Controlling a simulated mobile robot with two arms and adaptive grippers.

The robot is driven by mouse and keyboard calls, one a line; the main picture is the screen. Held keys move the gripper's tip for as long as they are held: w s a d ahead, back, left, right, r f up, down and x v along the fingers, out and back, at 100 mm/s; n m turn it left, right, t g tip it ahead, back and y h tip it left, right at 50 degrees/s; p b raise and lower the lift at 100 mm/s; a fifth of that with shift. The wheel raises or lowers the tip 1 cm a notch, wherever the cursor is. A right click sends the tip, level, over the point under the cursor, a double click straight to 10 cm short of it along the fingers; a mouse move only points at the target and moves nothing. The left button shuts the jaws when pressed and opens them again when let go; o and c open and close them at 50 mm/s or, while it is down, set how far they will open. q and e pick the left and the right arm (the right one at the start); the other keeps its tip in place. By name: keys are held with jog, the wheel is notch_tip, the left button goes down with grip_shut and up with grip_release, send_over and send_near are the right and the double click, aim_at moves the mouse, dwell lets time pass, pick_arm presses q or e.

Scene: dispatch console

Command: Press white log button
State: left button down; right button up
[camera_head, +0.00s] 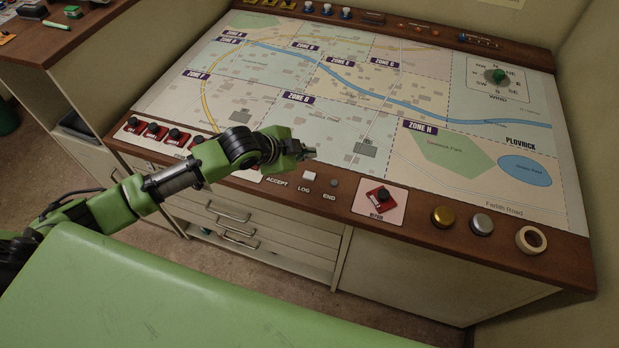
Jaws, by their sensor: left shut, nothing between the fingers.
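The white log button (309,176) is a small pale square on the console's brown front strip, above the label LOG. My left gripper (309,153) is shut and empty. In the picture its tip shows just above the log button, over the map's lower edge, with a gap between them. The button is in full view. The grey end button (334,183) is just right of it. The accept button is hidden behind my left arm. My right gripper is not in view.
The map board (390,110) fills the console top. A red switch (380,197), gold button (443,216), silver button (482,224) and tape roll (531,239) lie along the strip to the right. More red switches (153,131) are at left. Drawers (230,212) sit below.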

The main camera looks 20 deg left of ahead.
pick_arm(q)
jog(key=b, duration=0.4)
send_over(308, 177)
notch_tip(308, 177, down, 5)
jog(key=shift+f+b, duration=0.45)
jog(key=shift+f, duration=0.4)
dwell(0.4)
jog(key=shift+f, duration=0.4)
jog(key=shift+f, duration=0.45)
dwell(0.5)
dwell(0.4)
jog(key=shift+r+p, duration=0.8)
jog(key=shift+p, duration=0.1)
